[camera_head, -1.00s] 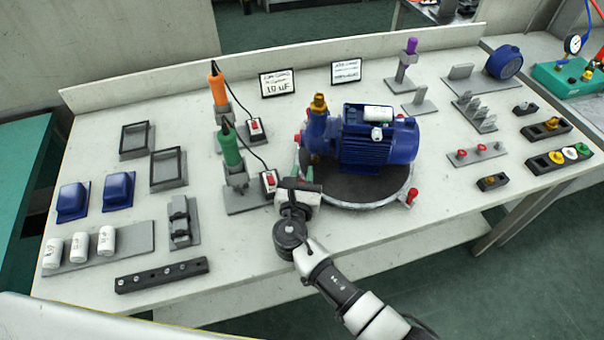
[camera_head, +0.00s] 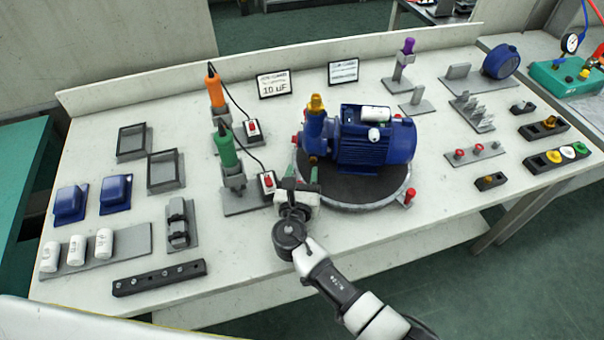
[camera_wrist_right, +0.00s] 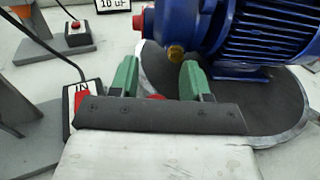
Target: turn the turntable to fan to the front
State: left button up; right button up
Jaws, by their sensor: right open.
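The round turntable (camera_head: 350,203) stands at the table's front middle with a dark top and grey rim. A blue pump with motor (camera_head: 372,140) lies on it, its brass-coloured port (camera_head: 316,104) at the left and the motor's rounded end at the right. My right gripper (camera_head: 300,178) is open at the rim's left front. In the right wrist view its green fingers (camera_wrist_right: 160,82) stand apart, with a red knob (camera_wrist_right: 155,97) low between them, partly hidden. My left gripper is out of view.
A green screwdriver (camera_head: 226,148) in a stand and a red-switch box (camera_head: 267,183) stand close left of my right gripper. An orange screwdriver (camera_head: 215,90) is behind. Parts on stands fill the right side. Bare table lies in front of the turntable.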

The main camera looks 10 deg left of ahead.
jog(key=shift+s, duration=0.1)
jog(key=s, duration=1)
jog(key=shift+s+a+b, duration=0.2)
jog(key=shift+s+b, duration=0.1)
jog(key=shift+b, duration=0.05)
